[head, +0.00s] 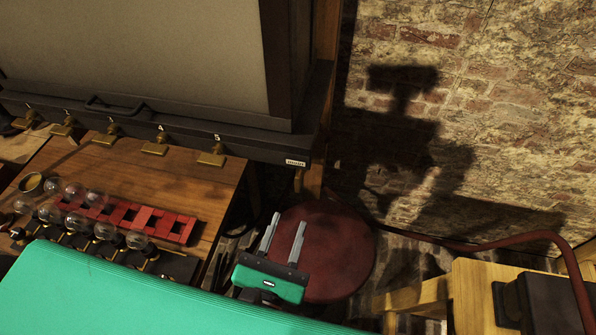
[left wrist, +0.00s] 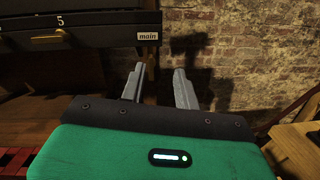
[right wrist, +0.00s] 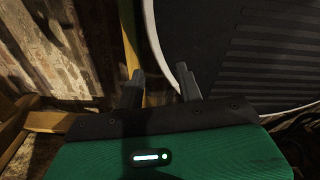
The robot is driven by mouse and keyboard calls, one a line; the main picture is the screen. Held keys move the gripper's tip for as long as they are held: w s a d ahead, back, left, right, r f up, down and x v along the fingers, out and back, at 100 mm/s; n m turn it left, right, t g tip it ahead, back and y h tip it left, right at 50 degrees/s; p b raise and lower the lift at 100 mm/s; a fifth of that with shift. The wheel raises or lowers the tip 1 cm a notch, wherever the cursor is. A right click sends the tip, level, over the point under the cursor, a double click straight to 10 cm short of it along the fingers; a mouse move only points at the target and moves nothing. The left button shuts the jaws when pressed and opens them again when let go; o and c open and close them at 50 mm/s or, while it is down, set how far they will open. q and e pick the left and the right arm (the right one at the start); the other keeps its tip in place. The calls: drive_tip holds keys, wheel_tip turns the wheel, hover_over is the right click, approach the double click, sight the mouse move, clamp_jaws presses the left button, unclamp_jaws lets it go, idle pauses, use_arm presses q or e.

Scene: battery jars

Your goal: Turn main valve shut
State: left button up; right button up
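A white label reading "main" (head: 296,162) is on the right end of the dark ledge. It also shows in the left wrist view (left wrist: 147,36). My right gripper (right wrist: 162,70) shows only in the right wrist view, open and empty.
Several brass handles, such as number 5 (head: 212,159), line the ledge above a wooden bench (head: 205,185) with glass bulbs and a red slotted strip (head: 130,214). A dark red hose (head: 500,241) runs along the brick wall. Wooden furniture (head: 470,290) stands at lower right.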

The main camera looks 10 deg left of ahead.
sight(297, 179)
use_arm(q)
drive_tip(key=w+n+p, duration=0.1)
drive_tip(key=w+p, duration=0.1)
drive_tip(key=w, duration=0.2)
drive_tip(key=w+n+y+p, duration=0.1)
drive_tip(key=w, duration=0.3)
drive_tip(key=w+a+g+p, duration=0.1)
drive_tip(key=w+p, duration=0.1)
drive_tip(key=w, duration=0.1)
drive_tip(key=shift+w+f+n+p, duration=0.35)
drive_tip(key=shift+w+f+n, duration=0.05)
drive_tip(key=shift+w+f, duration=0.15)
drive_tip(key=shift+w, duration=0.5)
drive_tip(key=shift+c, duration=0.2)
clamp_jaws()
